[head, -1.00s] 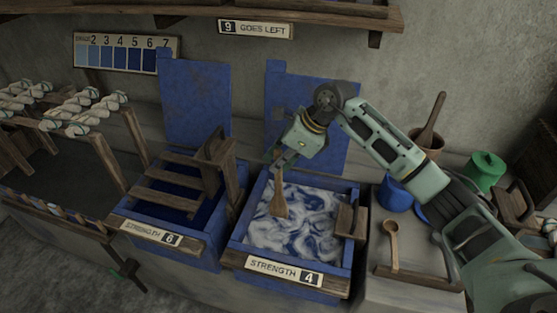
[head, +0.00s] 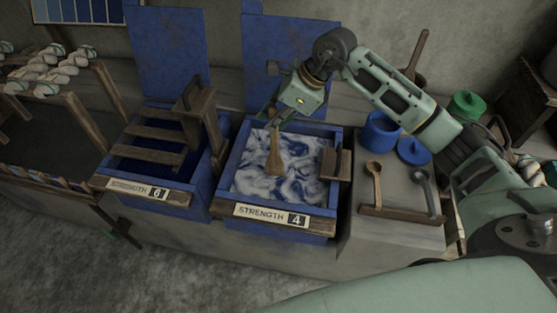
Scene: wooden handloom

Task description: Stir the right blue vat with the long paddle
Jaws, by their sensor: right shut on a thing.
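The right blue vat (head: 229,200) has a plate reading "Strength 4" on its front and holds blue liquid (head: 300,180) streaked with white swirls. My right gripper (head: 278,118) is above the far left part of this vat, shut on the wooden paddle (head: 275,158). The paddle points down, and its broad lower end meets the liquid left of the middle. Its upper end is hidden by the gripper. My left gripper is not in view.
The left vat (head: 200,200), marked "Strength 6", has a wooden rack (head: 157,133) over it. A wooden ledge (head: 337,166) sits on the right vat's right side. Spoons (head: 374,180), a blue pot (head: 380,132) and a green pot (head: 466,105) stand to the right.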

